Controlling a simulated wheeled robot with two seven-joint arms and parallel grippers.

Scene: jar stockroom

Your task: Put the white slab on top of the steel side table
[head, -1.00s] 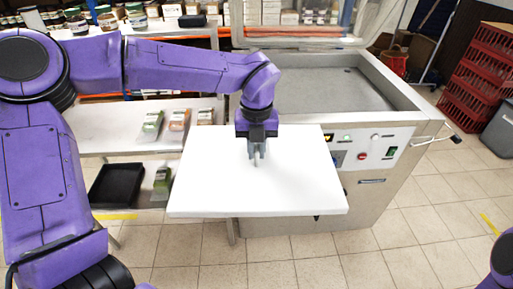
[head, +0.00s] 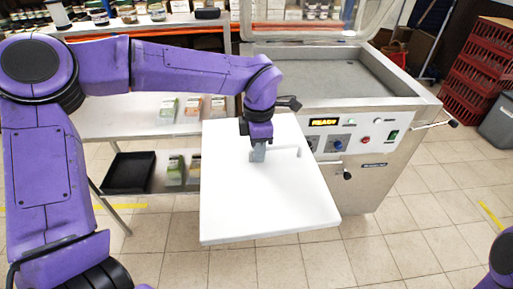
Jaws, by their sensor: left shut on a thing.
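The white slab (head: 268,198) is a broad flat board in the middle of the head view, held out in the air above the tiled floor. My left gripper (head: 258,154) points down and is shut on it near its far edge, beside a slot-like mark. The steel side table (head: 105,122) seems to be the pale metal table at the left behind my left arm, partly hidden by that arm and the slab. My right gripper is out of view.
Several small packets (head: 192,106) stand on the table top. A black tray (head: 129,173) and more packets sit on its lower shelf. A large steel machine (head: 350,90) with a lit display stands right behind the slab. Red crates (head: 477,75) are far right. The front floor is clear.

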